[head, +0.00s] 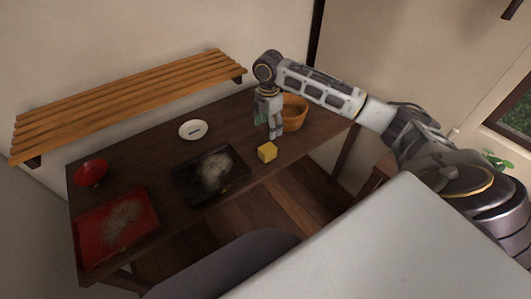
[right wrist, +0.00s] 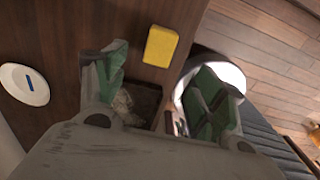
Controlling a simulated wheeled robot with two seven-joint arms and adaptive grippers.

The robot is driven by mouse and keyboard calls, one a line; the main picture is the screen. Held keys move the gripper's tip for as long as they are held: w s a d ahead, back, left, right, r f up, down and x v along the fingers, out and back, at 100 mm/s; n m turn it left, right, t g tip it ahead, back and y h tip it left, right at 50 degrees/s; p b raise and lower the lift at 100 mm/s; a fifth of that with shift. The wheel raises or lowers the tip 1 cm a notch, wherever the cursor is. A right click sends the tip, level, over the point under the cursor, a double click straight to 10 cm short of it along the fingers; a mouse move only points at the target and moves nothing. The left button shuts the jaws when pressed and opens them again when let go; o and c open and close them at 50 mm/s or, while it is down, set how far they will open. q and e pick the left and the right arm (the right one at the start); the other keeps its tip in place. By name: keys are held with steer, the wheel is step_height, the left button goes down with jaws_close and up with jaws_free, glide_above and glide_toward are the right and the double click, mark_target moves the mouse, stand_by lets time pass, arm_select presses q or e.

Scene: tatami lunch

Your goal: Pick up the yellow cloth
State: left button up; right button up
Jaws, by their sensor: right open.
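The yellow cloth (head: 267,152) is a small folded block on the dark wooden table, near its front edge and right of the black tray. It also shows in the right wrist view (right wrist: 160,46), just beyond the fingertips. My right gripper (head: 274,133) points down over the table, slightly behind and above the cloth. In the right wrist view its green-padded fingers (right wrist: 163,78) are spread apart with nothing held between them. The cloth appears apart from both fingers. My left gripper is in neither view.
A black tray (head: 185,185), a red tray (head: 90,246), a red bowl (head: 91,173) and a white dish (head: 193,137) stand on the table (head: 140,160). A woven basket (head: 296,114) is close behind my right gripper. A slatted shelf (head: 120,98) runs along the wall.

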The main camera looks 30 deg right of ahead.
mark_target(268, 148)
step_height(268, 148, down, 8)
steer(key=shift+r, duration=0.15)
steer(key=shift+f, duration=0.35)
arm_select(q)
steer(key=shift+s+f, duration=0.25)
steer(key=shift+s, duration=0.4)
arm_select(e)
steer(key=shift+f, duration=0.15)
step_height(268, 148, down, 4)
steer(key=shift+a+f+b, duration=0.1)
steer(key=shift+b, duration=0.2)
steer(key=shift+f, duration=0.4)
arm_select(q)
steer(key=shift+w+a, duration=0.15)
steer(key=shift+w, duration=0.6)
